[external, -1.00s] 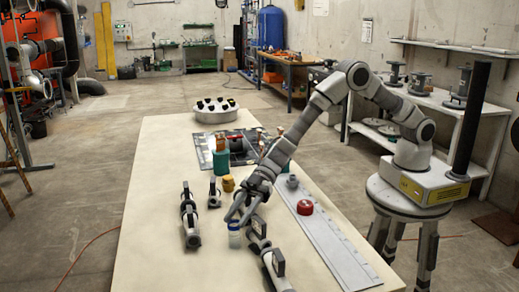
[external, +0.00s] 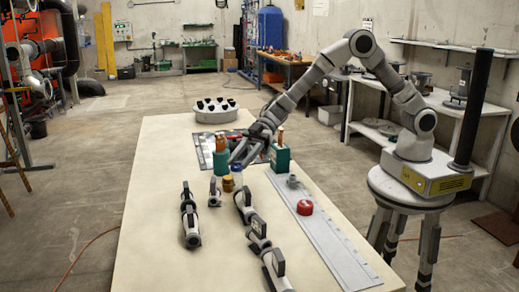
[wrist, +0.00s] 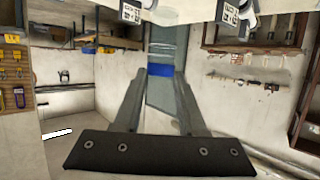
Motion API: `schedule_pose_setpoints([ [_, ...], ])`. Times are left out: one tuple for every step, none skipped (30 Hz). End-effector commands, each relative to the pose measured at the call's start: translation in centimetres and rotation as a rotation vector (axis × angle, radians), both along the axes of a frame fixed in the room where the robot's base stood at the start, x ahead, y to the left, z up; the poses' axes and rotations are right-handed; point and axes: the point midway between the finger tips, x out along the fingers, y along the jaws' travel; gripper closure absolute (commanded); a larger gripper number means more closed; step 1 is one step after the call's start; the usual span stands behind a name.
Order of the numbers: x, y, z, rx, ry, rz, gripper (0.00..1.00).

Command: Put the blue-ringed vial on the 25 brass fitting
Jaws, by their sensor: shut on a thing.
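My gripper (external: 234,163) is shut on the blue-ringed vial (external: 238,169) and holds it over the table. In the wrist view, the vial's blue ring (wrist: 160,70) sits between the two fingers of my gripper (wrist: 160,82), with its clear body around it. A small yellow brass fitting (external: 228,184) stands on the table just below and slightly left of the vial. In the external view the vial overlaps its surroundings, so I cannot tell the exact gap to the fitting. No number is readable on the fitting.
Teal holders (external: 221,162) with copper-coloured tops stand close by the gripper on both sides. Grey pipe assemblies (external: 190,215) lie along the near table. A red cap (external: 305,207) rests on a long grey strip (external: 335,245).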

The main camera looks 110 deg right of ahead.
Motion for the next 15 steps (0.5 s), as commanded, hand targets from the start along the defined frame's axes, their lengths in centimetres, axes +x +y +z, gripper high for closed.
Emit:
schedule_pose_setpoints([
  [-0.1,-1.1,0.4,-0.001,-0.001,-0.010,1.00],
  [-0.2,-1.8,0.6,-0.002,-0.002,-0.016,1.00],
  [-0.3,-3.0,0.8,-0.001,-0.003,-0.026,1.00],
  [-0.4,-4.0,1.0,-0.002,-0.004,-0.035,1.00],
  [-0.6,-5.3,1.3,-0.002,-0.005,-0.048,1.00],
  [-0.8,-7.0,1.7,-0.003,-0.005,-0.065,1.00],
  [-1.1,-8.4,2.0,-0.003,-0.007,-0.077,1.00],
  [-1.4,-9.9,2.2,-0.003,-0.007,-0.093,1.00],
  [-1.9,-11.9,2.6,-0.003,-0.008,-0.112,1.00],
  [-2.3,-13.4,2.9,-0.003,-0.009,-0.126,1.00],
  [-2.8,-14.8,3.2,-0.004,-0.008,-0.141,1.00],
  [-3.4,-16.7,3.6,-0.003,-0.008,-0.159,1.00],
  [-3.9,-18.0,3.8,-0.003,-0.007,-0.173,1.00],
  [-4.4,-19.2,4.1,-0.003,-0.007,-0.186,1.00],
  [-5.1,-20.7,4.4,-0.002,-0.007,-0.201,1.00],
])
